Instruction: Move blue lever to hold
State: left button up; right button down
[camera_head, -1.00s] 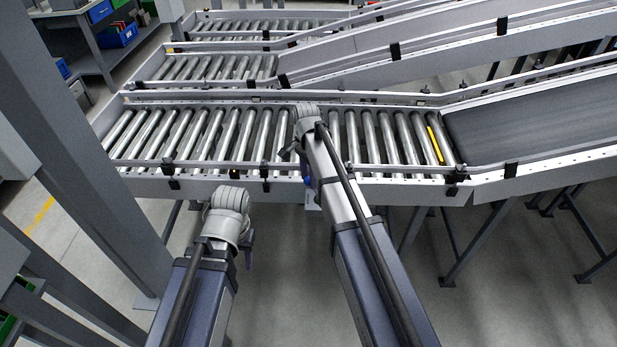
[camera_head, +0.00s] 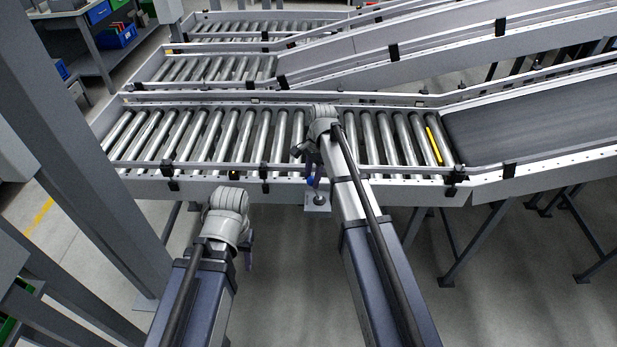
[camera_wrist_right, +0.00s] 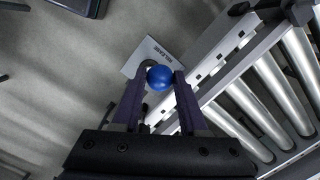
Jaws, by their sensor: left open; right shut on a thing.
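The blue lever has a round blue knob (camera_wrist_right: 159,78), seen in the right wrist view between my right gripper's fingertips (camera_wrist_right: 160,80). My right gripper is shut on this knob. In the head view the blue knob (camera_head: 310,181) shows small at the near rail, below my right gripper (camera_head: 314,170). A pale plate (camera_head: 318,202) sits under the lever. The plate in the wrist view (camera_wrist_right: 147,54) carries small lettering that seems to read RELEASE. My left gripper (camera_head: 249,252) is open and empty, in front of the conveyor; its fingers are partly hidden by its wrist.
A roller conveyor (camera_head: 230,137) runs across, with a near side rail (camera_head: 220,187) and small black brackets (camera_head: 167,168). A dark belt section (camera_head: 530,120) joins at right. A grey post (camera_head: 80,150) stands at left. The floor between the conveyor legs (camera_head: 470,245) is clear.

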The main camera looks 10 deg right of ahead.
jog(key=s+d+f+t+y+b, duration=0.1)
jog(key=s+d+y+b, duration=0.1)
jog(key=d+y+b, duration=0.2)
jog(key=shift+d+y, duration=0.6)
jog(key=shift+d, duration=1)
jog(key=shift+s+d+b, duration=0.1)
jog(key=shift+b, duration=0.2)
jog(key=shift+c, duration=2.3)
grip_release()
jog(key=p+v, duration=0.6)
jog(key=v, duration=0.1)
jog(key=shift+s+d+r, duration=0.15)
jog(key=shift+d+r, duration=0.05)
jog(key=shift+r, duration=0.05)
